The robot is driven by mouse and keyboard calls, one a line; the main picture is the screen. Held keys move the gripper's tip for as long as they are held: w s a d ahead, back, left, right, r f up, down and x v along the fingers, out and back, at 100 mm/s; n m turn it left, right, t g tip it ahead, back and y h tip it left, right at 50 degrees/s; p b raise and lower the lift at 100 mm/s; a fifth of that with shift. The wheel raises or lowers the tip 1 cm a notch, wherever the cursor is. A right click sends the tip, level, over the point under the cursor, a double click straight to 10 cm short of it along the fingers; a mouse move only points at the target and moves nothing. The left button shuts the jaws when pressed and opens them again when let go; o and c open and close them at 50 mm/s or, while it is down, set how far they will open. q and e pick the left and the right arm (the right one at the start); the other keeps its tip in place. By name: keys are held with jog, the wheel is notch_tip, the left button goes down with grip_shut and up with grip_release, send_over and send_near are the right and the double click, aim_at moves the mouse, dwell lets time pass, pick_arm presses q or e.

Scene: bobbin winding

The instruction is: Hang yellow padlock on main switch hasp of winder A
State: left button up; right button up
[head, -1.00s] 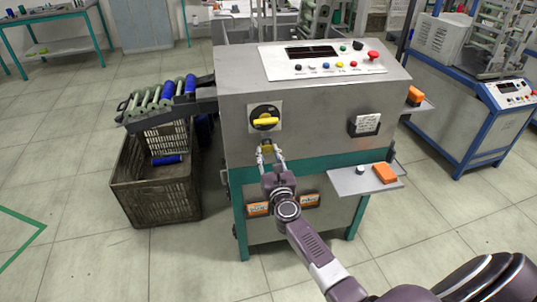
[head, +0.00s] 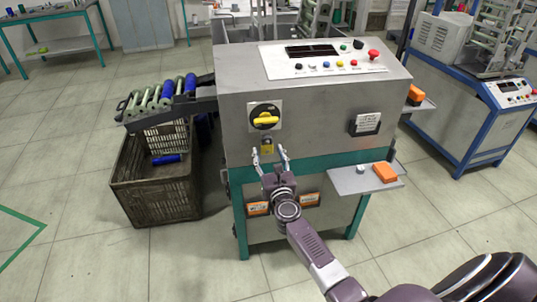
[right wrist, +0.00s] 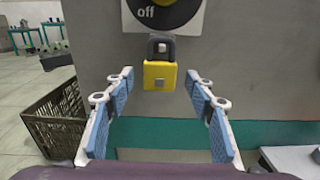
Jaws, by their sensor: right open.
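The yellow padlock (head: 267,146) hangs upright below the main switch (head: 265,117) on the front of the grey winder cabinet (head: 320,115). In the right wrist view the padlock (right wrist: 160,75) hangs by its dark shackle at the hasp under the black switch disc (right wrist: 165,10), which reads "off". The yellow switch handle lies level in the head view. My right gripper (head: 269,154) is open and apart from the padlock. In the right wrist view its blue-padded fingers (right wrist: 160,90) stand wide on either side, with clear space to the padlock. My left gripper is not in view.
A dark crate (head: 155,200) stands left of the cabinet under a rack of bobbins (head: 160,98). A small shelf (head: 350,182) with an orange item (head: 385,173) juts out at the right front. A second winder (head: 460,90) stands at the right.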

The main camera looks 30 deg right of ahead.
jog(key=v, duration=0.8)
jog(key=shift+r, duration=0.15)
